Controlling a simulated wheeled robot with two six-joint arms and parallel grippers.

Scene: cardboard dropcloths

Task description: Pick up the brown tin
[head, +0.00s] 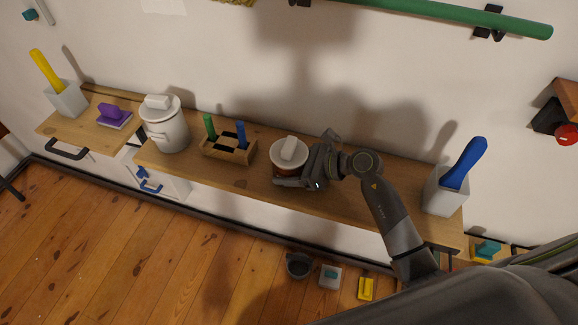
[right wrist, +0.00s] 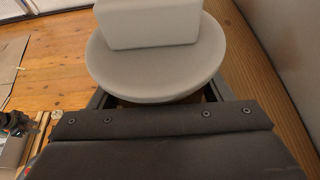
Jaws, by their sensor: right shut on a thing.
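The brown tin (head: 287,171) has a round off-white lid with a block-shaped knob and stands on the wooden shelf, right of the middle. Only a little of its brown side shows below the lid. My right gripper (head: 303,170) reaches in from the right and is shut on the tin, with a finger across its front. In the right wrist view the lid (right wrist: 155,72) fills the top middle, close in front of the gripper, and hides the fingertips and most of the tin's body.
On the shelf (head: 335,200) a wooden holder (head: 229,151) with green and blue pegs and a white lidded pot (head: 166,130) stand to the left. A white holder (head: 442,195) with a blue handle stands at the right. A green rail (head: 450,14) crosses the wall above.

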